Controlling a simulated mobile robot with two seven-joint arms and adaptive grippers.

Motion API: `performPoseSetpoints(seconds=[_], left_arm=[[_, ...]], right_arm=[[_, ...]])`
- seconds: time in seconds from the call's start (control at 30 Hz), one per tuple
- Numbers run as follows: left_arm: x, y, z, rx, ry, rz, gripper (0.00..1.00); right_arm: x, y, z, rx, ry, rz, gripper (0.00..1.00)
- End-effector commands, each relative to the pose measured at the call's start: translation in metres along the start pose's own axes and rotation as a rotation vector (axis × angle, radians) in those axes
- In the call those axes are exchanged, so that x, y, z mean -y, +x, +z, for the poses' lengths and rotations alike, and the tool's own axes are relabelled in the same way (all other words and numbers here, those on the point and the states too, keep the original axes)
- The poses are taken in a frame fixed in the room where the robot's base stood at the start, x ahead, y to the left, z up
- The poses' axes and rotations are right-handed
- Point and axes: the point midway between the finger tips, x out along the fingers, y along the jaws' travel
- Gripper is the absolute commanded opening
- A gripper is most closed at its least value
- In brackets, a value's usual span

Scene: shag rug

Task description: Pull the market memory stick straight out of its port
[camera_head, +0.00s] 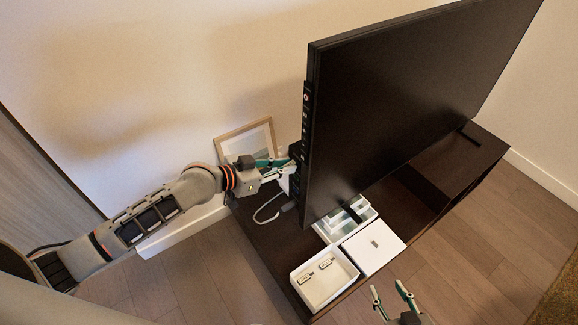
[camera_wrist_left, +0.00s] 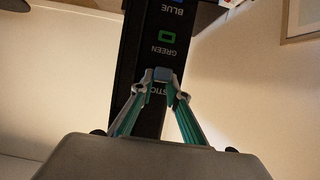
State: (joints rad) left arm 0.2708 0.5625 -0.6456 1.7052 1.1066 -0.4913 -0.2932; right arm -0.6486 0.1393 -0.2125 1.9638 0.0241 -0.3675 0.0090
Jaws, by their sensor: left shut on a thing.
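The large dark screen (camera_head: 400,105) stands on the cabinet, with a strip of labelled ports (camera_wrist_left: 150,45) along its left side edge. My left gripper (camera_head: 290,166) is at this strip. In the left wrist view its fingertips (camera_wrist_left: 162,84) are shut on a small blue-grey memory stick (camera_wrist_left: 162,73) at the strip, below the "GREEN" label. The label behind the fingers is partly hidden and shows only "STIC". I cannot tell whether the stick is still seated in its port. My right gripper (camera_head: 389,291) is open and empty, in front of the cabinet.
On the dark cabinet (camera_head: 275,240) stand a white box (camera_head: 347,283) holding two small sticks, a flat white box (camera_head: 373,246) and a compartment tray (camera_head: 363,207). A picture frame (camera_head: 246,141) leans against the wall.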

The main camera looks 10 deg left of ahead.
Motion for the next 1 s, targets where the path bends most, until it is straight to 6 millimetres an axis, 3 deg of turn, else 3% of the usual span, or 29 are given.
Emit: performPoseSetpoints(seconds=[1.0], left_arm=[[0.000, -0.025, 0.013, 0.001, 0.000, 0.000, 0.00]], right_arm=[[0.000, 0.000, 0.001, 0.002, 0.000, 0.000, 0.40]])
